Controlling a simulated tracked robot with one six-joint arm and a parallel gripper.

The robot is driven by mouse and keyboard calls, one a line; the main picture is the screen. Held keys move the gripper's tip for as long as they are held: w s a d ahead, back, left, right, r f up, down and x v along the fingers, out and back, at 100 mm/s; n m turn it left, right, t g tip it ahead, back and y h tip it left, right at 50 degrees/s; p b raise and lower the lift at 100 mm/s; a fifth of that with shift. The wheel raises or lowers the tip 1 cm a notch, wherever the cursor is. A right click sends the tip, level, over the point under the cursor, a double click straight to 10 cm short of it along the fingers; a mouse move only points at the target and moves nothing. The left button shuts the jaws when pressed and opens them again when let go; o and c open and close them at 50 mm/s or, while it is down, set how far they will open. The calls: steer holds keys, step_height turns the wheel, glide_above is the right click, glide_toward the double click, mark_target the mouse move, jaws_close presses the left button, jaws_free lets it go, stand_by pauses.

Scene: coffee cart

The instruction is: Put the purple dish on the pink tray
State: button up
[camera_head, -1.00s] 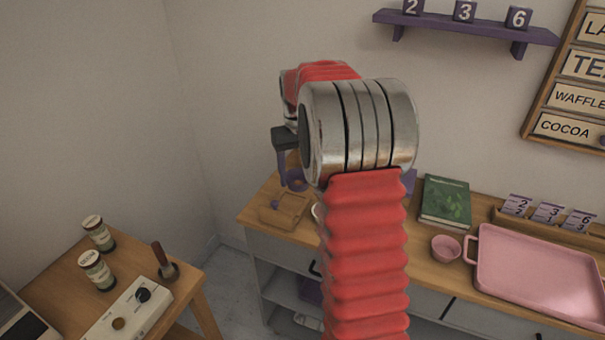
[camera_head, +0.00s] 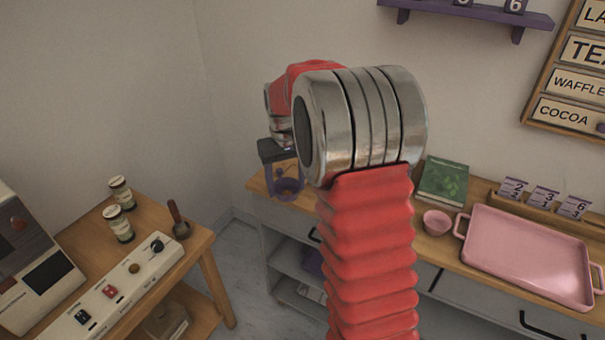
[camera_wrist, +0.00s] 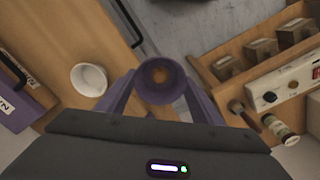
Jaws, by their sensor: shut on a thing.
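The purple dish (camera_head: 287,190) is held by my gripper (camera_head: 283,177), left of the big arm joint in the head view. In the wrist view the dish (camera_wrist: 160,94) sits between the two purple fingers of my gripper (camera_wrist: 160,88), which are shut on it. The dish is clear of the surfaces, near the left end of the wooden counter. The pink tray (camera_head: 530,256) lies flat on the counter at the far right, well away from the gripper. It has handles and looks empty.
A pink bowl (camera_head: 436,222) stands just left of the tray, with a green book (camera_head: 443,181) behind it. Number cards (camera_head: 544,198) stand behind the tray. A white cup (camera_wrist: 88,80) shows in the wrist view. A side table (camera_head: 190,245) with jars stands left.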

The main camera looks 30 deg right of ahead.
steer(key=a+f+n, duration=0.1)
steer(key=a+f, duration=0.2)
steer(key=a, duration=0.5)
steer(key=a+f+n, duration=0.1)
steer(key=a+f, duration=0.2)
steer(key=a, duration=0.5)
steer(key=shift+w, duration=0.2)
steer(key=shift+a, duration=0.15)
